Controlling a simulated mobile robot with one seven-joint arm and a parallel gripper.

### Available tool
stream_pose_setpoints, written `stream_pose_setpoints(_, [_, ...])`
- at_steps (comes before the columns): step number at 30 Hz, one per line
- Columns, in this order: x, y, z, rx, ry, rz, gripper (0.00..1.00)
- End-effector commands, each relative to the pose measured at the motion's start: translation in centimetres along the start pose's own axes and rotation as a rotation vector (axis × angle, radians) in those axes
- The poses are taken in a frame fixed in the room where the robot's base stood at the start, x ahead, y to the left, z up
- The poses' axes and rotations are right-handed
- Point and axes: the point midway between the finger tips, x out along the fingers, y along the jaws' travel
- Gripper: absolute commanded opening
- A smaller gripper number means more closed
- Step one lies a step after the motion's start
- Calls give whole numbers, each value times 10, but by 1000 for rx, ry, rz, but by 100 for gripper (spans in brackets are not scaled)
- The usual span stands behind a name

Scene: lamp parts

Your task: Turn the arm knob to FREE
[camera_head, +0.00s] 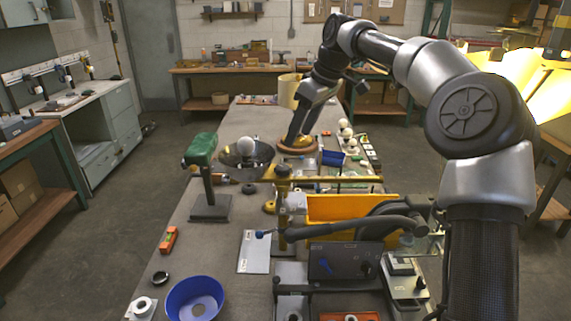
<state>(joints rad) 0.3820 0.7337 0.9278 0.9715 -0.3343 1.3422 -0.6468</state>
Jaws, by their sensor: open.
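I cannot tell for sure which part is the arm knob, and no FREE marking is readable. A brass-coloured post (283,188) with a rounded top stands mid-bench, with a brass rod (345,181) running right from it. My gripper (297,141) is at the far end of my arm, pointing down over a round wooden base (299,147), beyond the post. It is open; its fingers are small and hard to make out.
A yellow bin (352,208) and a dark curved arm (350,227) stand right of the post. Bare bench shows at the left front and far middle.

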Motion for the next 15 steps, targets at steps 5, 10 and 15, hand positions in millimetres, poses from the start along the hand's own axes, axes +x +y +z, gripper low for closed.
stream_pose_setpoints(5, [42, -1, 0, -1, -2, -3, 52])
stream_pose_setpoints(10, [78, -2, 0, 0, -1, -5, 52])
stream_pose_setpoints(15, [105, -1, -1, 0, 0, -2, 52])
